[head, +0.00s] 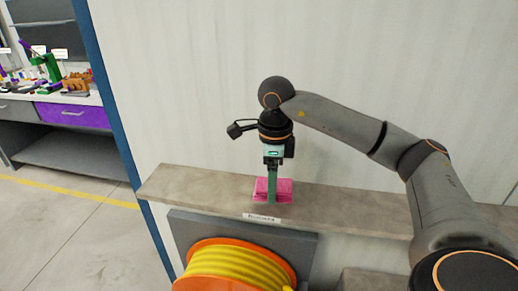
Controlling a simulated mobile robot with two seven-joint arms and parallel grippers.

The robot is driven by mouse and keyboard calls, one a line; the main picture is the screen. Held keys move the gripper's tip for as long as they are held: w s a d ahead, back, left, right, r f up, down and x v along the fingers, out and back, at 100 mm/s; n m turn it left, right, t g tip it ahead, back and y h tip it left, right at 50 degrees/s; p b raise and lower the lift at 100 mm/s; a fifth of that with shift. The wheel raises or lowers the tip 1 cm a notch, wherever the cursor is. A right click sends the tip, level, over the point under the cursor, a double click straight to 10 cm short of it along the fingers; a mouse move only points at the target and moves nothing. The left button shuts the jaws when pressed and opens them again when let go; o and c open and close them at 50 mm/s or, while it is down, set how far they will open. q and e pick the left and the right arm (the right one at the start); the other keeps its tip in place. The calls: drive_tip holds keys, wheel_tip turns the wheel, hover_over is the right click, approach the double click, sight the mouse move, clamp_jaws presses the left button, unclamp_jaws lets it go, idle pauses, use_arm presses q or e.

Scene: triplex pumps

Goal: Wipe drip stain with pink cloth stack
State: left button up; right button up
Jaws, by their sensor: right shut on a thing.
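The pink cloth stack (285,190) is on the grey-brown shelf (345,205) at the middle of the head view. My right gripper (271,196) points straight down from above and is shut on the stack. Its fingers cover part of the stack's middle. The stack is at shelf level; I cannot tell whether it rests on the shelf or is slightly lifted. I see no drip stain that I can make out. My left gripper is out of view.
A small white label (262,218) is on the shelf's front edge. An orange reel with yellow hose (237,269) is below the shelf. A pale wall (190,90) rises behind. A cluttered workbench with a purple drawer (73,115) stands at far left. The shelf is clear on both sides.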

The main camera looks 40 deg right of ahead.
drive_tip(key=shift+r+p, duration=1.25)
drive_tip(key=shift+r, duration=1.05)
